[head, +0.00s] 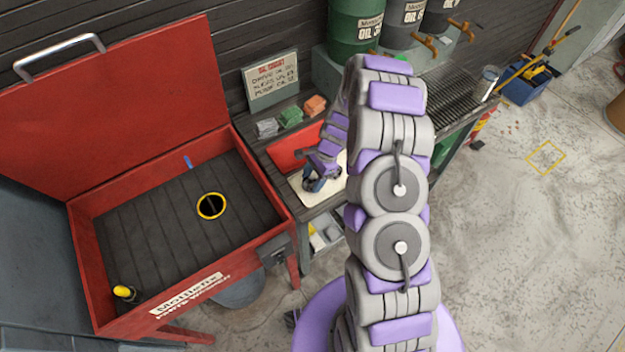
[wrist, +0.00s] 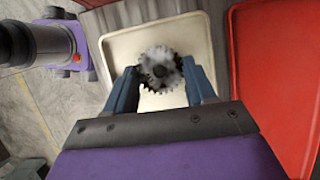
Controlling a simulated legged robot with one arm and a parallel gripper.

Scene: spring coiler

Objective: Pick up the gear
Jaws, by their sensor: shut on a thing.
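The gear (wrist: 160,69) is a dark grey toothed wheel with a pale, shiny face, seen in the wrist view between the two blue fingers. My gripper (wrist: 161,82) is shut on it, with a finger at each side. A cream tray (wrist: 125,48) lies behind the gear in that view. I cannot tell whether the gear still touches the tray. In the head view my gripper (head: 314,184) is low over the cream tray (head: 340,186) on the bench, and the gear is small and mostly hidden there.
A red tray (wrist: 275,60) lies beside the cream tray. An open red parts washer (head: 150,262) with a raised lid stands at the left. Coloured blocks (head: 291,115) and a sign (head: 271,80) sit at the bench's back.

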